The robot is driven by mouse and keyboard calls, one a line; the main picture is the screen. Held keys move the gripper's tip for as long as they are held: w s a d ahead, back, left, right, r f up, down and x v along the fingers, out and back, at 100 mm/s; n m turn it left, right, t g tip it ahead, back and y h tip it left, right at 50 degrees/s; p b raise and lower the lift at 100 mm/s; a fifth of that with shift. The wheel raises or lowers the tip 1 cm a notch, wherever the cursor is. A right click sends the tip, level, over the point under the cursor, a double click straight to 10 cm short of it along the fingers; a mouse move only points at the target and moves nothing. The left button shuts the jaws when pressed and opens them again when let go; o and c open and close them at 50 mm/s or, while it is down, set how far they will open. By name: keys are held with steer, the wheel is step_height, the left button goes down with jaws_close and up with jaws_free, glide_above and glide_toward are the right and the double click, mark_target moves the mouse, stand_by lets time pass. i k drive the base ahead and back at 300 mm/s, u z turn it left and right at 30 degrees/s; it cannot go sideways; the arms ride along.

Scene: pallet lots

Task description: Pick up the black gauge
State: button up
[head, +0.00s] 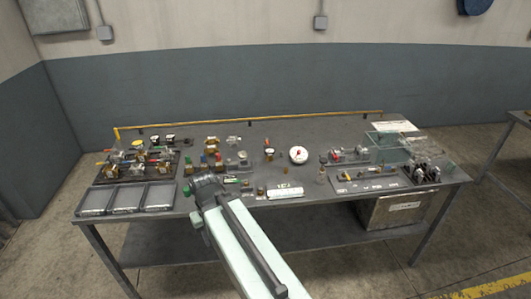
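I cannot make out for certain which thing is the black gauge. Several small dark items with pale tops, including a dark item (156,138), stand in a row at the back left of the grey table (330,215). A round white dial (298,155) with a red mark lies right of the middle. My gripper (204,183) is at the end of my pale arm, over the front left part of the table. It is small and dark, and its fingers cannot be told apart. The arm hides part of the table's front edge.
Three grey trays (125,198) lie at the front left. Crowded fittings stand behind them. Clear panels (388,147) and a rack of dark parts (427,173) stand at the right. A yellow rail (250,121) runs along the back. Bare tabletop shows around the dial.

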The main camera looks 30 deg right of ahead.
mark_target(269, 151)
steer(key=u, duration=0.05)
steer(key=i, duration=1)
steer(key=z, duration=0.05)
